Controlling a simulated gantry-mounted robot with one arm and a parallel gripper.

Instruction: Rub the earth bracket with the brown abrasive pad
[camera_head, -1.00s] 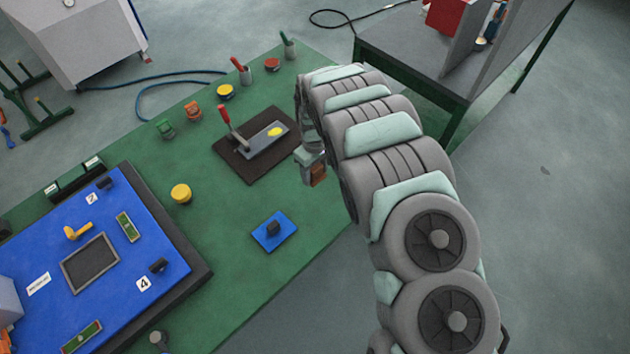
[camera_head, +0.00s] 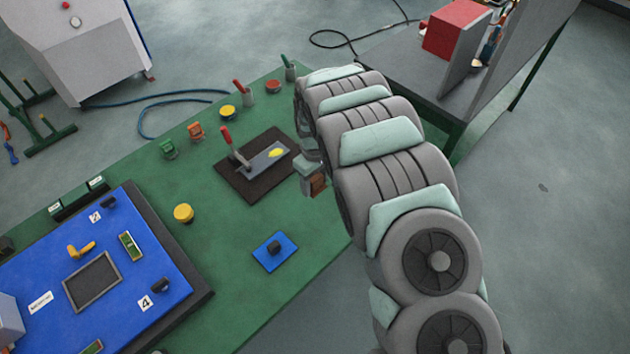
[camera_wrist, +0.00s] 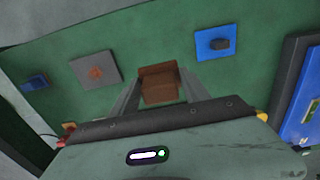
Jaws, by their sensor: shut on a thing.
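My gripper (camera_wrist: 160,90) is shut on the brown abrasive pad (camera_wrist: 158,82), which sits between its two fingers. In the head view the pad (camera_head: 318,184) hangs over the green bench near its right edge, beside the dark mat. In the wrist view a grey square plate with a rusty brown patch (camera_wrist: 96,71) lies on the bench left of the pad, clear of it; it looks like the earth bracket. In the head view my arm seems to hide this plate. The pad's height above the bench is hard to tell.
A dark mat (camera_head: 236,185) bears a red-handled tool (camera_head: 234,147) and a grey plate with a yellow patch (camera_head: 270,154). A blue plate with a dark knob (camera_head: 275,251) lies nearer. A blue panel (camera_head: 130,285) stands left. A table with a red box (camera_head: 455,30) is behind my arm.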

